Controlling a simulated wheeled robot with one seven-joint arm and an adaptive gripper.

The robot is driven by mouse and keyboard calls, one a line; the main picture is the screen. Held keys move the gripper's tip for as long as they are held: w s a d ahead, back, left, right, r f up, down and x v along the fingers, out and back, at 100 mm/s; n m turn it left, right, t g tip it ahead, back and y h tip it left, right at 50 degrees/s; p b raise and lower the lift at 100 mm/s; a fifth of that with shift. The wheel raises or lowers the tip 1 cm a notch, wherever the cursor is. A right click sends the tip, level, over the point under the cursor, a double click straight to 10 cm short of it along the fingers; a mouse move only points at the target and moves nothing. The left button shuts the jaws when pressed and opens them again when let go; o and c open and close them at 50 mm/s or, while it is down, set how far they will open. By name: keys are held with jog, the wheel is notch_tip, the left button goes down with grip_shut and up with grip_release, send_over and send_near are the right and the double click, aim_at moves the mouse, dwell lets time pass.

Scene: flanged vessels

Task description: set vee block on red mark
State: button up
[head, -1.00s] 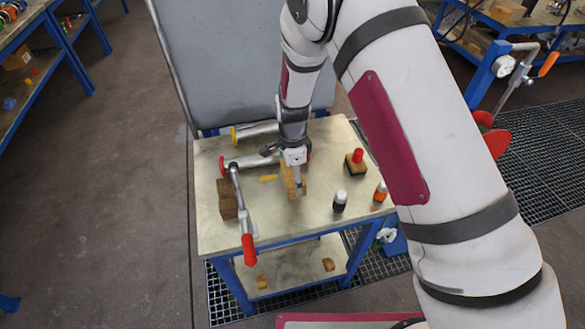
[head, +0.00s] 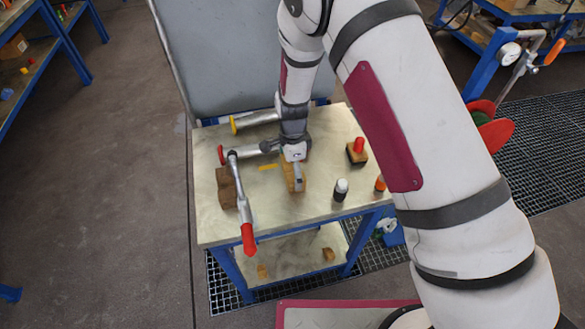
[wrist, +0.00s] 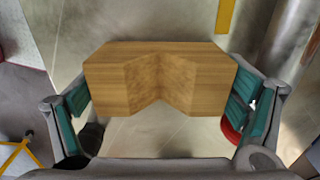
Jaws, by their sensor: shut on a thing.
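The vee block (wrist: 160,78) is a light wooden block with a V notch facing the bottom of the wrist view. My gripper (wrist: 162,100) is shut on it, with green pads at its left and right ends. In the head view my gripper (head: 297,176) is low over the table's middle, with the vee block (head: 291,182) partly hidden by it. I cannot tell whether the block touches the table. I cannot make out a red mark on the tabletop in either view.
On the metal table (head: 300,208), a dark wooden block (head: 227,188) and red-handled lever (head: 240,195) stand left. A red-topped block (head: 357,152) and white-capped bottle (head: 341,190) stand right. The front centre is clear.

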jog(key=shift+f, duration=0.3)
jog(key=o, duration=1)
jog(key=shift+c, duration=0.2)
notch_tip(320, 180, up, 12)
jog(key=s+d+r+n+t, duration=0.1)
jog(key=s+d+r+n, duration=0.2)
jog(key=r, duration=0.4)
jog(key=s+d+r+n+y, duration=0.1)
jog(key=s+d+r, duration=0.1)
jog(key=d+r, duration=0.35)
jog(key=s+d+r+n+t, duration=0.1)
jog(key=s+d+r+n, duration=0.15)
jog(key=r, duration=0.55)
jog(key=s+d+r+n+t, duration=0.1)
jog(key=s+d+r+n, duration=0.1)
jog(key=s, duration=0.4)
jog(key=s+d+r+n+t, duration=0.1)
jog(key=s+d+r+n, duration=0.2)
jog(key=s, duration=0.3)
jog(key=s+d+r+n+t+h, duration=0.1)
jog(key=s+d+r+n, duration=0.2)
jog(key=s+d, duration=0.1)
jog(key=shift+s, duration=0.9)
